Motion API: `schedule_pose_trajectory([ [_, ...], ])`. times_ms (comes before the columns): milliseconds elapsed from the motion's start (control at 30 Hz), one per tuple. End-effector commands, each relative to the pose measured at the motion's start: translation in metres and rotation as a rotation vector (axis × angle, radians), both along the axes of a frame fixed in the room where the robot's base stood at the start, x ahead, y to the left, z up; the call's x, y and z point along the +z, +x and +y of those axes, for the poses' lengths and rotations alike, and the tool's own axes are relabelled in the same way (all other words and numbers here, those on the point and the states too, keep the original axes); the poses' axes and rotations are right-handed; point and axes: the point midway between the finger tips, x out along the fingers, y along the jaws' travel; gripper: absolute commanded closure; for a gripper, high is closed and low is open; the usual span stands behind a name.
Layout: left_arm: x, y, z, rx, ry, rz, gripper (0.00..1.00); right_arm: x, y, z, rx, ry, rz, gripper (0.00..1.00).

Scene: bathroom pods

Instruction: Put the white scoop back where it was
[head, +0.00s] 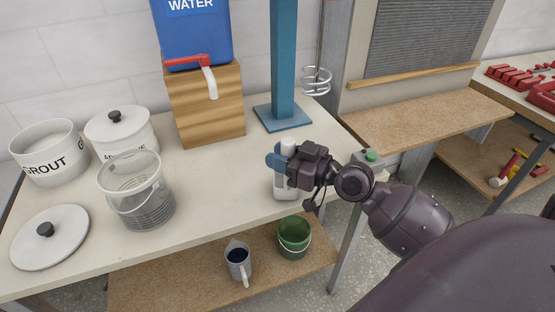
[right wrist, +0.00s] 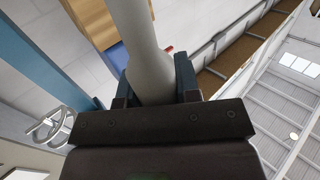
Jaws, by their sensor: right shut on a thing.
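My right gripper (head: 279,163) is shut on the white scoop (head: 285,188), near the right end of the cream worktop (head: 215,180). The scoop is upright, with its narrow top showing above the fingers and its wider part below them. I cannot tell whether its lower end touches the worktop. In the right wrist view the pale scoop (right wrist: 145,50) stands between the fingers (right wrist: 150,85). The white GROUT tub (head: 45,155) stands open at the left, with pale contents. A white lid (head: 50,250) with a dark knob lies in front of it. My left gripper is out of view.
A lidded white tub (head: 122,135) and a clear bucket (head: 145,205) stand beside the grout tub. A blue water container (head: 195,35) sits on a wooden block (head: 207,105). A blue stand (head: 283,115) rises behind the scoop. The worktop's middle is clear.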

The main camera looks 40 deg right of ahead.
Motion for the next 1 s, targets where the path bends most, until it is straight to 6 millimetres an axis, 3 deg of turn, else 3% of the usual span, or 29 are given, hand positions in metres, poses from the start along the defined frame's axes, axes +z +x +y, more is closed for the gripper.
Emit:
schedule_pose_trajectory([
  [500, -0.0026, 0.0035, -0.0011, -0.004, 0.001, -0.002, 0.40, -0.0095, 0.0000, 0.0000, 0.000, -0.001, 0.000, 1.00],
  [533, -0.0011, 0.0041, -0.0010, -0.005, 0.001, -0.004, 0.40, -0.0083, 0.0000, 0.0000, 0.000, 0.000, -0.001, 0.65],
  [667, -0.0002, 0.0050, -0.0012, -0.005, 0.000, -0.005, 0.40, -0.0075, 0.0000, 0.0000, 0.000, 0.000, -0.002, 0.45],
  [1000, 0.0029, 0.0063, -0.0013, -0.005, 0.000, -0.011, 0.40, -0.0050, 0.0000, 0.0000, -0.001, 0.000, -0.003, 0.44],
])
